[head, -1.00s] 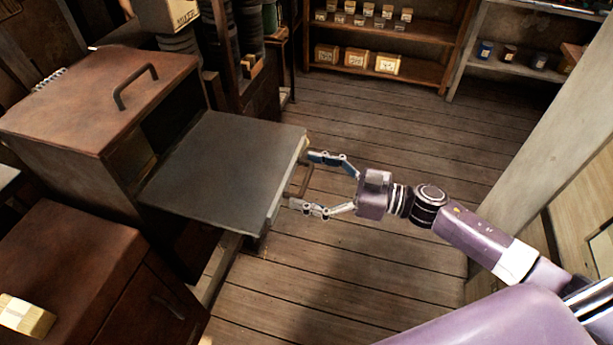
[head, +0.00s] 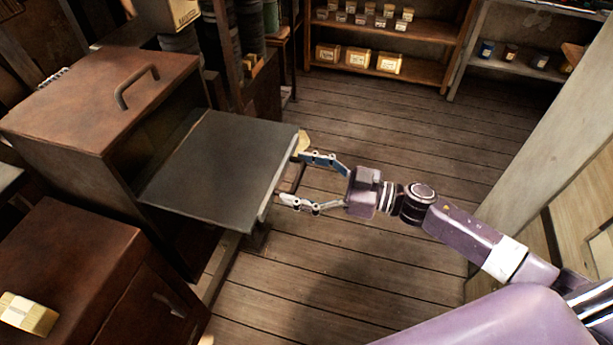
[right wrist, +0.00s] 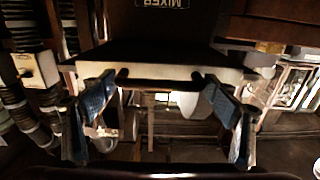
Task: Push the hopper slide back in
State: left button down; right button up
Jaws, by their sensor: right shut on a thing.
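The hopper slide (head: 222,168) is a flat dark grey plate with a pale front edge. It sticks out to the right from the open front of the rust-brown hopper housing (head: 95,95). My right gripper (head: 291,178) is at the slide's front edge, shut on its dark bar handle (head: 299,176), with one finger at each side. In the right wrist view, the pale front edge of the slide (right wrist: 160,72) runs across between the two blue-grey fingers. My left gripper is not in view.
A brown cabinet (head: 70,265) with a small pale box (head: 28,314) on it stands at the lower left. Shelves (head: 385,45) with small boxes and jars stand at the back. A pale post (head: 545,150) rises at the right. The plank floor (head: 400,130) between is clear.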

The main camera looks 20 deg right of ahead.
aim_at(242, 162)
jog(key=p+x, duration=0.1)
jog(key=x, duration=0.5)
jog(key=p+x, duration=0.1)
jog(key=x, duration=0.5)
jog(key=shift+w+r, duration=0.2)
jog(key=shift+r, duration=0.05)
jog(key=x, duration=0.6)
jog(key=b+x, duration=0.1)
jog(key=x, duration=0.5)
jog(key=shift+w+a+f, duration=0.1)
jog(key=shift+f, duration=0.15)
jog(key=shift+r, duration=0.1)
jog(key=shift+w+r, duration=0.1)
jog(key=o, duration=1.3)
jog(key=shift+c, duration=0.2)
jog(key=shift+o, duration=0.6)
jog(key=shift+w+a, duration=0.1)
jog(key=shift+a, duration=0.2)
jog(key=v, duration=1.2)
